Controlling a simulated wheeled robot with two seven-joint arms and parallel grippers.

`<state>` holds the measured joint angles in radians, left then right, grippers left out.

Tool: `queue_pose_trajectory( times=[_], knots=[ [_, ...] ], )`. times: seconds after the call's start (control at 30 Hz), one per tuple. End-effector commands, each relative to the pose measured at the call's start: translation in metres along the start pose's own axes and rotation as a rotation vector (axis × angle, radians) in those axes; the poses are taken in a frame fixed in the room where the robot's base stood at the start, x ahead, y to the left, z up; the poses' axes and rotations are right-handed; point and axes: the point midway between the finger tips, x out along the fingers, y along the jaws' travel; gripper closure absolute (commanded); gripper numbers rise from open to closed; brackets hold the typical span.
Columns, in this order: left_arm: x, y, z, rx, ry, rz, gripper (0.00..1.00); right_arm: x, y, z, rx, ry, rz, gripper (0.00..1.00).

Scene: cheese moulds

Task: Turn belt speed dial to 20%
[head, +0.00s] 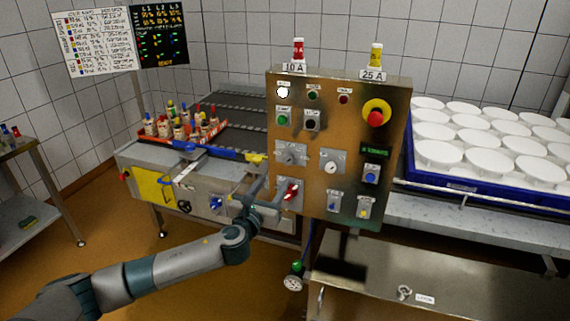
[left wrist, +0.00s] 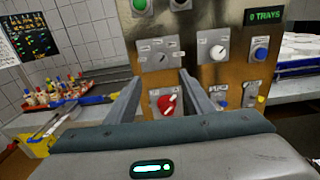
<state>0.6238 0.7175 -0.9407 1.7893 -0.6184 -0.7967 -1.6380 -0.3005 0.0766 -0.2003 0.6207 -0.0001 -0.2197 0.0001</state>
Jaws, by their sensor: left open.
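An upright brown control panel (head: 340,130) carries two dials on grey plates. The left dial (head: 290,155) has a grey knob and also shows in the left wrist view (left wrist: 161,58). The right dial (head: 331,166) is paler and also shows in the left wrist view (left wrist: 217,51). Their labels are too small to read, so I cannot tell which sets belt speed. My left gripper (head: 270,190) is open and empty in front of the panel's lower left. In the left wrist view its fingers (left wrist: 160,82) point just below the left dial. My right gripper is out of view.
A red rotary switch (head: 290,191) sits below the left dial, close to my fingers. A red emergency button (head: 376,113) and several other buttons share the panel. Left stands a conveyor with bottles in a red tray (head: 240,134); right is a blue tray (head: 480,190) of white moulds.

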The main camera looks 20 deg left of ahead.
Motion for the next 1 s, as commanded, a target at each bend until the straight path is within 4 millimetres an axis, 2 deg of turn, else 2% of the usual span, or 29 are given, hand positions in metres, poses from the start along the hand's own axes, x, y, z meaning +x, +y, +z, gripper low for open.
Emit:
queue_pose_trajectory(
  times=[0.2, 0.6, 0.8, 1.0],
  knots=[
    [0.036, 0.0, 0.002, -0.001, 0.0, 0.001, 0.52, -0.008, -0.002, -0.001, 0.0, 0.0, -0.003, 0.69],
    [0.091, -0.001, 0.0, -0.002, 0.001, 0.001, 0.52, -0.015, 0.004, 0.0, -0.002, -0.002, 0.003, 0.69],
    [0.107, -0.001, 0.0, -0.002, 0.0, 0.0, 0.52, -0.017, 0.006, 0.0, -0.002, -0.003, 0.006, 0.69],
    [0.113, 0.0, 0.0, -0.001, 0.0, 0.0, 0.52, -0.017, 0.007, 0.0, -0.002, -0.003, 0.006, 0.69]
  ],
)
